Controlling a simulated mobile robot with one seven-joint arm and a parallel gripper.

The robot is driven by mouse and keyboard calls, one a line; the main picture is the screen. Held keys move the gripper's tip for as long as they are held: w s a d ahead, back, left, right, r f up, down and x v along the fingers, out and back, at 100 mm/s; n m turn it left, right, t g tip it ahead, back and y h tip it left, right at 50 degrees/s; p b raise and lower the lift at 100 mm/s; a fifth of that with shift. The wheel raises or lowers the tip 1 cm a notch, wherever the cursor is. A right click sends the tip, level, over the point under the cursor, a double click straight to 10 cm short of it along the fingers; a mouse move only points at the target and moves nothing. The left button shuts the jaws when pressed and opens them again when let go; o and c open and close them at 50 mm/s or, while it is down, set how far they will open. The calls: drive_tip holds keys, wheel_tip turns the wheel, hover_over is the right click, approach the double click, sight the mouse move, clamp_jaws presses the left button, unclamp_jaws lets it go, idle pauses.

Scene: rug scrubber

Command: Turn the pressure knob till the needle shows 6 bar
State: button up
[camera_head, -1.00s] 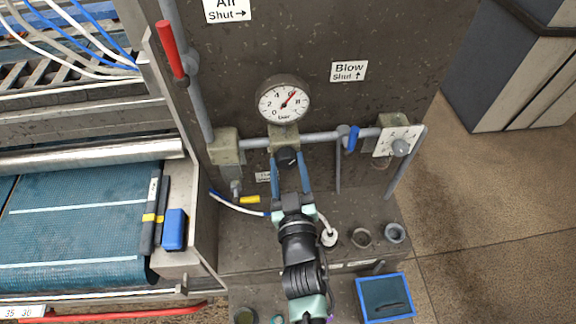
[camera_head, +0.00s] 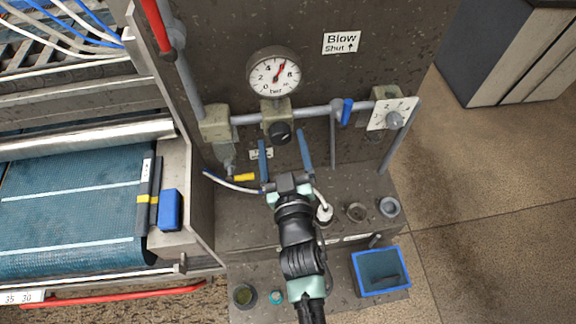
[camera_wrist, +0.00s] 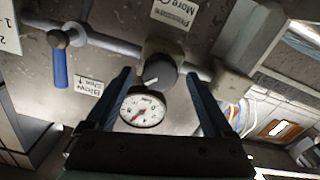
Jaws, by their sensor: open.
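The black pressure knob (camera_head: 280,133) sits on a beige valve block on the grey pipe, under the round white gauge (camera_head: 274,75). The gauge's red needle points up and right, and covers the scale near its tip; I cannot read the exact value. My gripper (camera_head: 283,139) is open and empty, its two blue fingers pulled back in front of and below the knob. In the wrist view the knob (camera_wrist: 158,76), with a white mark, shows between the open fingertips (camera_wrist: 159,74), apart from them. The gauge (camera_wrist: 143,110) appears there upside down.
A blue lever (camera_head: 347,111) and a white dial plate (camera_head: 392,114) with a grey knob stand right along the pipe. A red lever (camera_head: 157,25) is at upper left. A white hose and yellow handle (camera_head: 243,177) lie left of my gripper. A blue tray (camera_head: 382,271) is lower right.

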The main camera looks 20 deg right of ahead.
drive_tip(key=b+v, duration=0.4)
drive_tip(key=v, duration=0.8)
drive_tip(key=v, duration=0.8)
drive_tip(key=shift+s, duration=0.4)
drive_tip(key=shift+a+r, duration=0.1)
